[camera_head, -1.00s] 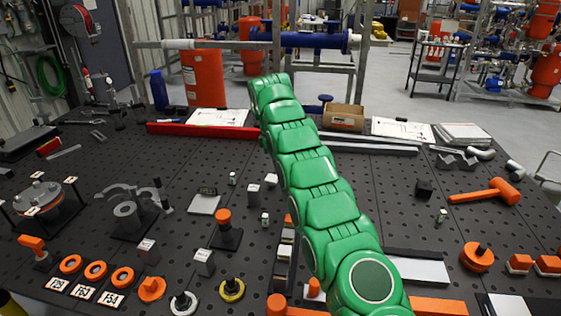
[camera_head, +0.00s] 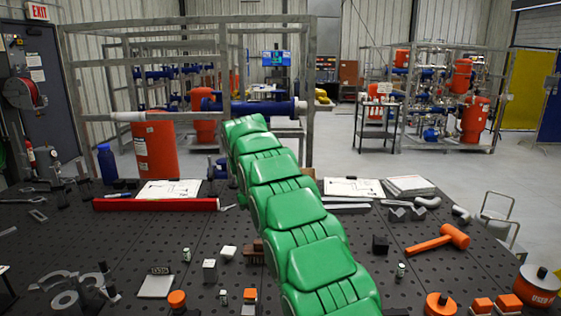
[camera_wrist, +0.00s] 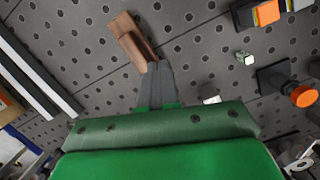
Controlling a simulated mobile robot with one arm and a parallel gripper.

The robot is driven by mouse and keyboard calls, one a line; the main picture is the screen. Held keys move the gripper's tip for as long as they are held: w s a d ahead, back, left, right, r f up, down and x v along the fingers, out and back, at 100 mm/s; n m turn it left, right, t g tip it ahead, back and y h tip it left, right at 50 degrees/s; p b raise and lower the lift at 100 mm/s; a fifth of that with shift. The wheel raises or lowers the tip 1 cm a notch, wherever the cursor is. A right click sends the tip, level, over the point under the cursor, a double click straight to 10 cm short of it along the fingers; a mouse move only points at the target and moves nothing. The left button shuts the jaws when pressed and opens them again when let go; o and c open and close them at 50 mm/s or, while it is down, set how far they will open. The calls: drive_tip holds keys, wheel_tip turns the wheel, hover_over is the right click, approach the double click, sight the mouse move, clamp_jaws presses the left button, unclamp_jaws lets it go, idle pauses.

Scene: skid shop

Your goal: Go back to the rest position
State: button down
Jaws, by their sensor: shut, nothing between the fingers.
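My green arm (camera_head: 295,220) reaches forward over the black perforated table in the head view, its far end high, in front of a blue pipe. My gripper is hidden behind the arm there. In the wrist view my gripper (camera_wrist: 153,70) is shut and empty, its grey fingers pressed together. A brown block (camera_wrist: 125,28) lies on the table just past the fingertips in that picture. I cannot tell how high the fingers are above it. The brown block also shows beside the arm in the head view (camera_head: 246,247).
Open floor (camera_head: 355,160) shows at the back right.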

drive_tip(key=s+d+r+m, duration=0.4)
drive_tip(key=s+d, duration=0.4)
drive_tip(key=s, duration=0.3)
drive_tip(key=s+d+r+m, duration=0.35)
drive_tip(key=s+d, duration=0.45)
drive_tip(key=s, duration=0.3)
drive_tip(key=s+d+f+m, duration=0.2)
drive_tip(key=s, duration=0.8)
drive_tip(key=s+d+f+m+g+y, duration=0.1)
drive_tip(key=s+f+m, duration=0.1)
drive_tip(key=s, duration=0.9)
drive_tip(key=s+d+f+m+y, duration=0.1)
drive_tip(key=s+d+f+m, duration=0.1)
drive_tip(key=s, duration=0.8)
drive_tip(key=shift+s+d+f+m, duration=0.3)
drive_tip(key=shift+s+f+m, duration=0.15)
drive_tip(key=shift+f, duration=0.3)
